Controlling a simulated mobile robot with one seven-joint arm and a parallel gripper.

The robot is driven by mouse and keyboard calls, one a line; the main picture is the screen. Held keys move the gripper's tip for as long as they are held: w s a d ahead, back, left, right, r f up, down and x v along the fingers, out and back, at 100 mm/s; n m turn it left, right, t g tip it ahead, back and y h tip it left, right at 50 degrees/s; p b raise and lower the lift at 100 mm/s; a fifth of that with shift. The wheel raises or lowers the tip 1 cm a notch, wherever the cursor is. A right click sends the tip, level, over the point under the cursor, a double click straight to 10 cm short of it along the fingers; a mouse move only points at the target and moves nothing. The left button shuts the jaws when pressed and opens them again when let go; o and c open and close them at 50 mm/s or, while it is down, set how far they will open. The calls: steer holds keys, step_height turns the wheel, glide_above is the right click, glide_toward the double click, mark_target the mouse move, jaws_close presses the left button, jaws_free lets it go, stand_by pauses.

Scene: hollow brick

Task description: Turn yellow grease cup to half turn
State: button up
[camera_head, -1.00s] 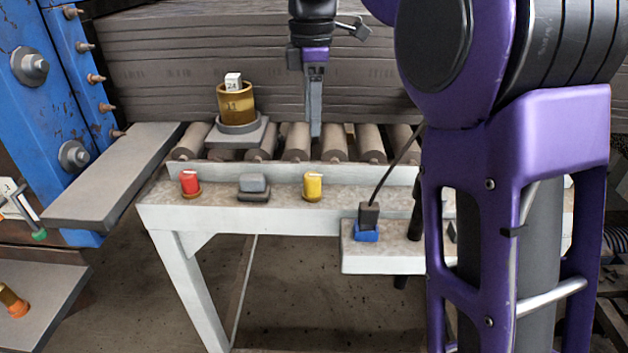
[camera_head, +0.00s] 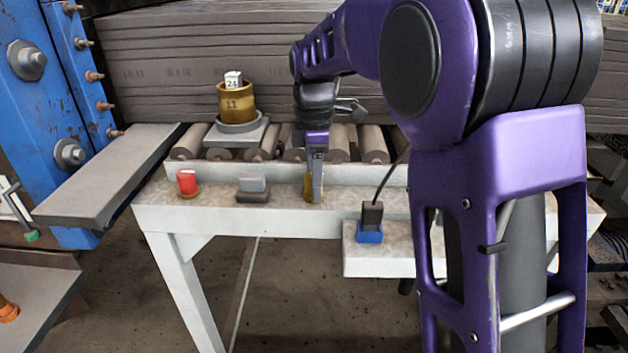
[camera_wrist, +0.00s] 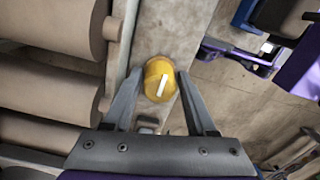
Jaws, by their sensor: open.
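The yellow grease cup (camera_wrist: 157,75) shows in the wrist view between the tips of my gripper (camera_wrist: 154,88), with a white pointer mark on its top running slightly slanted. My gripper is open, one finger on each side of the cup; whether the fingers touch it I cannot tell. In the head view my gripper (camera_head: 316,196) points down over the front ledge and hides most of the yellow cup (camera_head: 307,188), of which a strip shows at its left.
On the same ledge (camera_head: 220,212) stand a red cup (camera_head: 187,182) and a grey block (camera_head: 252,186) to the left. A blue-based block with a cable (camera_head: 370,222) is to the right. Rollers (camera_head: 190,142) and a brass cup (camera_head: 236,103) lie behind.

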jaws_close()
